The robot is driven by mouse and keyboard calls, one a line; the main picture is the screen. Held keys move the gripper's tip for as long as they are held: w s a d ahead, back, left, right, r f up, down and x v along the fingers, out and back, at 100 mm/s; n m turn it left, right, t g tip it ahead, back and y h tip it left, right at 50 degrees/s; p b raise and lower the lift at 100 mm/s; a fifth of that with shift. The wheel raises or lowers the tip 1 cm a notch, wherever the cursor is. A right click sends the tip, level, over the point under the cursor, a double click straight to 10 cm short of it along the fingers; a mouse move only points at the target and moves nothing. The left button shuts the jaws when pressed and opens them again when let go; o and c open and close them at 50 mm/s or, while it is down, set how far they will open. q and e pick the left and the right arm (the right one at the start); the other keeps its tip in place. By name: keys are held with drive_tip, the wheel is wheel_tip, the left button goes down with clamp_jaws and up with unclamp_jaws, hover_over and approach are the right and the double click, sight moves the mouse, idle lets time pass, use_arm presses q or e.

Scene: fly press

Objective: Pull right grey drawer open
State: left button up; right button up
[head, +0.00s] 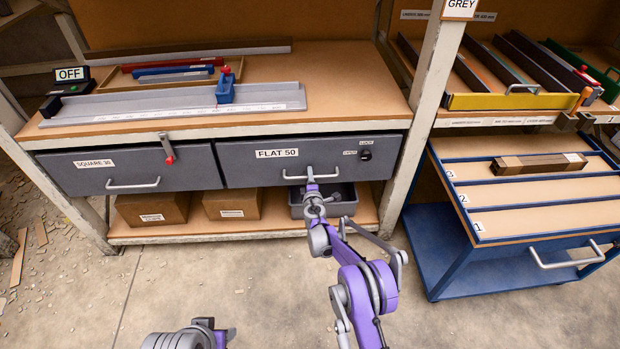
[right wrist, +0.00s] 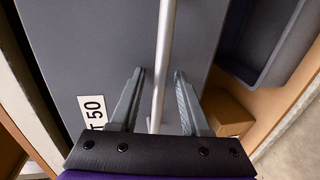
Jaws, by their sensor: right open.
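The right grey drawer (head: 240,176), labelled FLAT 50, sits under the bench top. Its front looks flush with the left drawer, so it appears closed. Its pale bar handle (head: 296,177) is at the middle of the front. My right gripper (head: 311,180) is at this handle. In the right wrist view the handle (right wrist: 162,60) runs between the two open fingers of my right gripper (right wrist: 156,98), with a gap on each side. Part of my left arm shows at the bottom of the head view, but I cannot make out its fingers.
A grey bin (head: 345,205) and cardboard boxes stand on the shelf below. A blue cart (head: 432,262) stands at right.

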drive_tip(key=shift+w, duration=0.1)
clamp_jaws()
idle(1.4)
